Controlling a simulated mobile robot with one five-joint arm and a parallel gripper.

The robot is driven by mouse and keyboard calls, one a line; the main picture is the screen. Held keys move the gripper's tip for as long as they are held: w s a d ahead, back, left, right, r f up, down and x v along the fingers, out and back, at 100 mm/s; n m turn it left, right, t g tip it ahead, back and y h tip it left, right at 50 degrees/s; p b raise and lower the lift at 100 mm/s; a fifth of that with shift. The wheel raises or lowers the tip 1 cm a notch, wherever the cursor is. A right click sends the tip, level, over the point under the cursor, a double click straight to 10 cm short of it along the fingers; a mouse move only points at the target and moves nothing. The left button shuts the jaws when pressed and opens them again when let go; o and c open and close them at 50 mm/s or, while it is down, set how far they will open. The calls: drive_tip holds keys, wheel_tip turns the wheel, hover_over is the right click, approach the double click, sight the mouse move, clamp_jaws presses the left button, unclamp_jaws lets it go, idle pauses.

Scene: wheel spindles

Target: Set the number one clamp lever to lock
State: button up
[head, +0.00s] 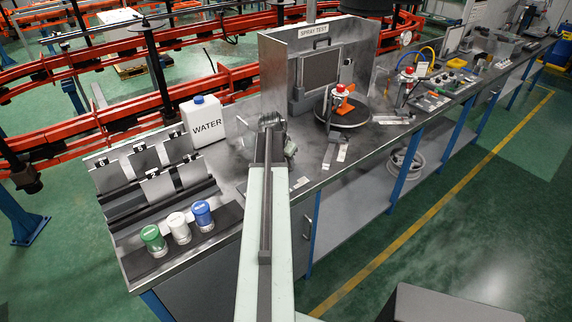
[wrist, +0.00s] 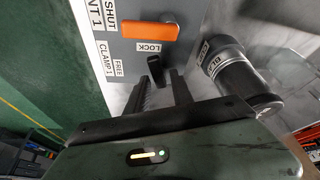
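The number one clamp lever (wrist: 155,69) is a small black handle on a grey panel (wrist: 190,14) in the wrist view. The LOCK label (wrist: 148,48) lies just above it, and the FREE and CLAMP 1 labels (wrist: 111,62) lie to its left. I cannot tell which mark it points to. My gripper (wrist: 160,82) has its two dark fingers apart, with the lever just beyond and between the tips; contact is unclear. In the head view my gripper (head: 271,121) is at the bench, partly hidden by my arm, and the lever cannot be made out.
An orange vent lever (wrist: 149,31), by the SHUT label, sits above the clamp lever. A dark cylindrical fitting (wrist: 242,75) stands close to the right finger. In the head view, the white water jug (head: 203,120) and the spray test booth (head: 316,65) flank my gripper.

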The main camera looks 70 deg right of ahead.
clamp_jaws()
drive_tip(key=shift+w+d+m+g, duration=0.15)
drive_tip(key=shift+w+m+g, duration=0.2)
drive_tip(key=shift+m, duration=0.45)
drive_tip(key=m, duration=0.2)
drive_tip(key=shift+w+m+g+y, duration=0.15)
drive_tip(key=shift+m+g+y, duration=0.15)
drive_tip(key=shift+g, duration=0.05)
drive_tip(key=shift+o, duration=2.1)
unclamp_jaws()
